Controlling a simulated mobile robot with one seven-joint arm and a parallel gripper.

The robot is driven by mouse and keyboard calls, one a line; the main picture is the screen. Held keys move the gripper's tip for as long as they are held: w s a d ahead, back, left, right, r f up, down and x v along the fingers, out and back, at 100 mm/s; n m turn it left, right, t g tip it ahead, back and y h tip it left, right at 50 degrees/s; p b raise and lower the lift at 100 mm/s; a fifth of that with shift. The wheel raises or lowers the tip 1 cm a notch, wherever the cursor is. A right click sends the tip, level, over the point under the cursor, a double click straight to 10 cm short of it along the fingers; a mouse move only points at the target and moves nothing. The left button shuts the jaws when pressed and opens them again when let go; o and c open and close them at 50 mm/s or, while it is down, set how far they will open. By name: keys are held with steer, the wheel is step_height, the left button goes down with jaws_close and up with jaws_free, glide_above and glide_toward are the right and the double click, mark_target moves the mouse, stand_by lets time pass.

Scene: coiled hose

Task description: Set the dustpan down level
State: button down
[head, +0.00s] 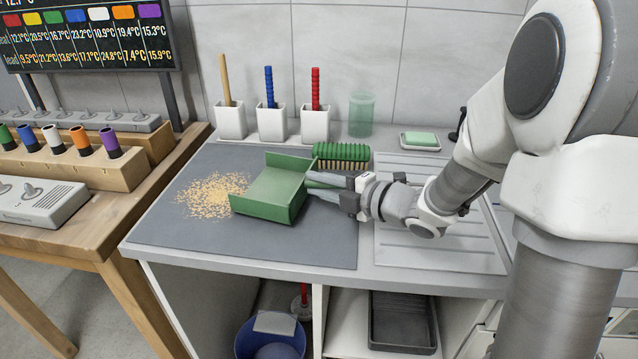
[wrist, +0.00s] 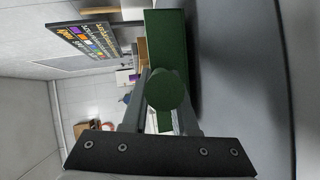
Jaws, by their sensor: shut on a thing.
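The green dustpan (head: 270,190) is over the dark grey mat (head: 310,246) on the counter, just right of a pile of tan crumbs (head: 212,194). It looks tilted, with its open pan facing left and toward the front. Whether its edge touches the mat I cannot tell. My gripper (head: 335,186) comes in from the right and is shut on the dustpan's handle. In the wrist view, the round green handle end (wrist: 167,90) sits between the two fingers, with the green pan (wrist: 166,45) beyond.
A green brush (head: 341,156) stands close behind my gripper. White holders (head: 271,124) with coloured handles, a green glass (head: 361,114) and a soap dish (head: 420,141) line the back. The mat's front part is clear. A ribbed drainboard (head: 440,240) lies at right.

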steer(key=shift+f+b, duration=0.65)
steer(key=c, duration=0.6)
jaws_free()
steer(key=shift+r, duration=0.1)
